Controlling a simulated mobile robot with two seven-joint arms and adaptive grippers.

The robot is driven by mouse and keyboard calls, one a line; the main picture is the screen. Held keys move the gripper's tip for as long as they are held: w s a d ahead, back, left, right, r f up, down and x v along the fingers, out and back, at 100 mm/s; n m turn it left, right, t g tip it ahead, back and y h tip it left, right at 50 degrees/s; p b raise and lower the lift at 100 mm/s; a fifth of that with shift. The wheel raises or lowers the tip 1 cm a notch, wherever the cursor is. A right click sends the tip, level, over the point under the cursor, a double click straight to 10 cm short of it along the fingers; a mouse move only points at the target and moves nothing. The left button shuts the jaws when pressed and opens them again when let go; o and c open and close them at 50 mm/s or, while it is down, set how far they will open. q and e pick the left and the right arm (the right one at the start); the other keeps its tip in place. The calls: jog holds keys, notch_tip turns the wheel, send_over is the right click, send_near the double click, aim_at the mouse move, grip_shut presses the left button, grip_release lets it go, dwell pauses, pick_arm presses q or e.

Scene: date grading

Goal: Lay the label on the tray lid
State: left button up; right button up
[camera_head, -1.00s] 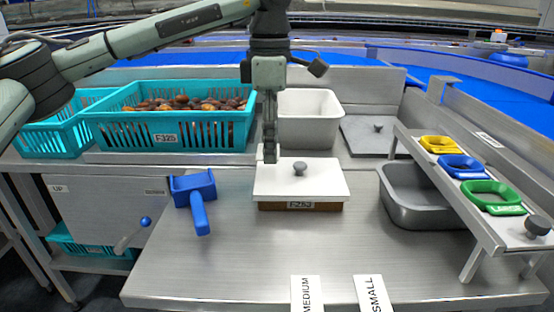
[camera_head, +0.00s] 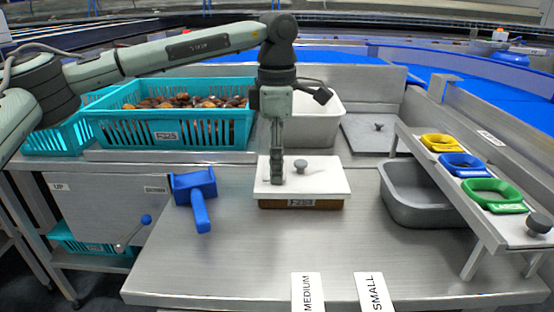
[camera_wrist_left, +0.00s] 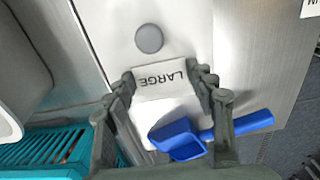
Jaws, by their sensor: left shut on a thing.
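The tray lid (camera_head: 325,178) is a white board with a grey knob (camera_head: 301,164), closed on a brown tray (camera_head: 320,204) in the middle of the bench. My left gripper (camera_head: 278,181) is over the lid's left part, beside the knob. In the left wrist view the gripper (camera_wrist_left: 166,82) is shut on a white label (camera_wrist_left: 160,86) reading LARGE. The label is in front of the lid (camera_wrist_left: 190,30) there, near the knob (camera_wrist_left: 149,39). I cannot tell whether it touches the lid. The label is not distinguishable in the head view. My right gripper is out of view.
MEDIUM (camera_head: 307,292) and SMALL (camera_head: 374,292) labels lie at the front edge. A blue scoop (camera_head: 198,200) lies left of the tray. A grey bin (camera_head: 410,200) and a rack with coloured rings (camera_head: 461,166) stand right. Teal date crates (camera_head: 175,132) stand behind.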

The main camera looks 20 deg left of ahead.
pick_arm(q)
jog(key=shift+f, duration=0.2)
jog(key=o, duration=0.8)
jog(key=shift+f, duration=0.1)
jog(key=shift+c, duration=0.2)
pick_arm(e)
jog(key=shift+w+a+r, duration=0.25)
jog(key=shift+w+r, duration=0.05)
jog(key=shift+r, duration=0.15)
pick_arm(q)
jog(key=shift+r+p, duration=0.35)
jog(key=shift+r, duration=0.25)
notch_tip(320, 180, up, 3)
jog(key=shift+r, duration=0.1)
notch_tip(320, 180, up, 8)
jog(key=shift+r, duration=0.25)
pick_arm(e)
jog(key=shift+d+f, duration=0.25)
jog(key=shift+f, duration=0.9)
